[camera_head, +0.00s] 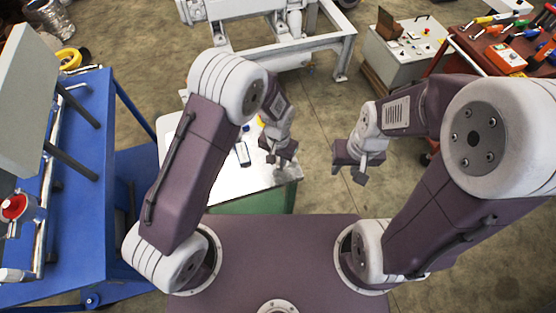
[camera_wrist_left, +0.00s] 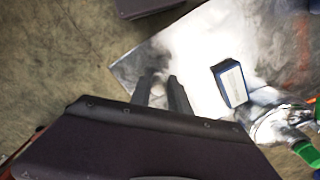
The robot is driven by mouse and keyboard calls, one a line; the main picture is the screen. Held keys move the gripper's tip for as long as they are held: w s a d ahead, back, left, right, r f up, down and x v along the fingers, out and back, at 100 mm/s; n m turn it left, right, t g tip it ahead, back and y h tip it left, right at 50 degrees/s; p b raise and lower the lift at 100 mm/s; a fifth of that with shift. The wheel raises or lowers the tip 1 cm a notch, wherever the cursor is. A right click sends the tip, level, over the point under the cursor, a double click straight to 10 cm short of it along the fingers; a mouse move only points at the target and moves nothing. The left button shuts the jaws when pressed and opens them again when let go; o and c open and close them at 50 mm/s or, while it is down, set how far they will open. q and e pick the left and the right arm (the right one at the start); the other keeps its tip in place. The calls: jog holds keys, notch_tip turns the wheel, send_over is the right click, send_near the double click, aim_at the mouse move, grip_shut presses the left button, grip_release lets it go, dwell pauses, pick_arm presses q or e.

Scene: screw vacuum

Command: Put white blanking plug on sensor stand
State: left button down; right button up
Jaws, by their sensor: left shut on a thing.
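My left gripper (camera_head: 277,158) is over the right part of the metal-topped table (camera_head: 222,177). In the left wrist view its two fingers (camera_wrist_left: 160,92) are shut on a small pale piece, seen only in part between the tips, which looks like the white blanking plug (camera_wrist_left: 157,96). The arm hides most of it in the head view. I cannot make out the sensor stand for certain in either view. My right gripper (camera_head: 348,172) hangs over the floor to the right of the table, with its fingers apart and nothing seen between them.
A small blue and white box (camera_wrist_left: 230,83) lies on the tabletop, beside a shiny item with green parts (camera_wrist_left: 296,140). A blue bench (camera_head: 85,190) stands at the left. A grey control box (camera_head: 402,55) and a tool table (camera_head: 490,50) stand at the back right.

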aim_at(278, 161)
pick_arm(q)
jog(key=shift+w+f, duration=0.1)
jog(key=shift+f, duration=0.15)
jog(key=shift+f, duration=0.1)
jog(key=c, duration=1.2)
grip_release()
jog(key=shift+c, duration=0.2)
notch_tip(278, 161, up, 12)
jog(key=shift+r, duration=0.2)
